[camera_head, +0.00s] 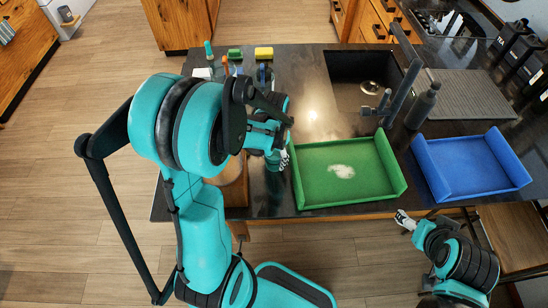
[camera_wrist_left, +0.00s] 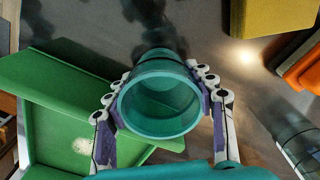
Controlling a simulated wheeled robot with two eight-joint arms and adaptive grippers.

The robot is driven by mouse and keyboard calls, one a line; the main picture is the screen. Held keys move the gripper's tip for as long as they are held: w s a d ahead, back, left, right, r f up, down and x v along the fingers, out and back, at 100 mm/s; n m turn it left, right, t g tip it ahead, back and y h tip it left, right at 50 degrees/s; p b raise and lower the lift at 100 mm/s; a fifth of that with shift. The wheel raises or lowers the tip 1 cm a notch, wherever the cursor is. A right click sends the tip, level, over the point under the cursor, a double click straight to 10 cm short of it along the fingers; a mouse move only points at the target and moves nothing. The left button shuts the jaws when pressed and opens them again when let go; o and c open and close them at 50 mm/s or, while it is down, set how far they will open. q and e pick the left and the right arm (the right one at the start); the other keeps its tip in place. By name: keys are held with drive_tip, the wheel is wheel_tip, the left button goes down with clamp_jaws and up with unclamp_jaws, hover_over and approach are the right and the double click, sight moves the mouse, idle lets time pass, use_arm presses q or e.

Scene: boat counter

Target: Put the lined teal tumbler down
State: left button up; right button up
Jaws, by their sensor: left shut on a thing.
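The teal tumbler (camera_wrist_left: 160,105) shows in the left wrist view with its round open mouth toward the camera. My left gripper (camera_wrist_left: 162,88) is shut on it, one finger on each side. In the head view my left gripper (camera_head: 284,158) is over the dark counter, just left of the green tray. There the tumbler is mostly hidden or hard to tell from my teal arm. I cannot tell whether its base touches the counter. My right gripper (camera_head: 404,219) is low, in front of the counter between the two trays, too small to read its opening.
The green tray (camera_head: 310,190) holds a pale patch; the blue tray (camera_head: 470,168) stands to its right. A sink (camera_head: 345,70), tap (camera_head: 404,84) and dark bottle (camera_head: 424,106) are behind.

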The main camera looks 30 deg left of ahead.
use_arm(q)
drive_tip(key=shift+f, duration=0.15)
drive_tip(key=o, duration=1.4)
drive_tip(key=shift+c, duration=0.2)
